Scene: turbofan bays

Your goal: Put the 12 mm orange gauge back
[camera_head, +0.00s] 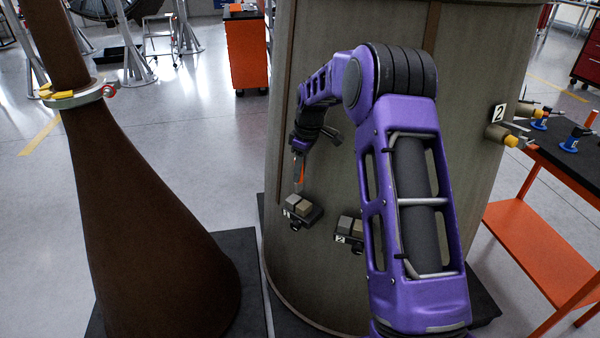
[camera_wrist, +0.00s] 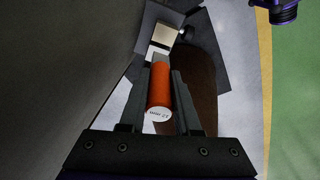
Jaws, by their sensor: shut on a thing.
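The orange gauge (camera_wrist: 160,85) is a cylinder with a white end face whose small label seems to read in mm, and a grey tip at its far end. My gripper (camera_wrist: 161,78) is shut on it, one dark finger on each side. In the head view my gripper (camera_head: 298,160) hangs beside the large drum with the orange gauge (camera_head: 300,174) pointing down. Just below is the block holder tagged 1 (camera_head: 304,210), fixed to the drum. Its pale block (camera_wrist: 166,36) shows beyond the gauge tip in the wrist view. I cannot tell whether they touch.
A second holder tagged 2 (camera_head: 349,229) is on the large drum (camera_head: 330,270), right of the first. A brown cone (camera_head: 150,200) stands at left. An orange cart (camera_head: 540,235) with tools is at right, near another tag 2 (camera_head: 498,112). Open floor (camera_head: 200,150) lies behind.

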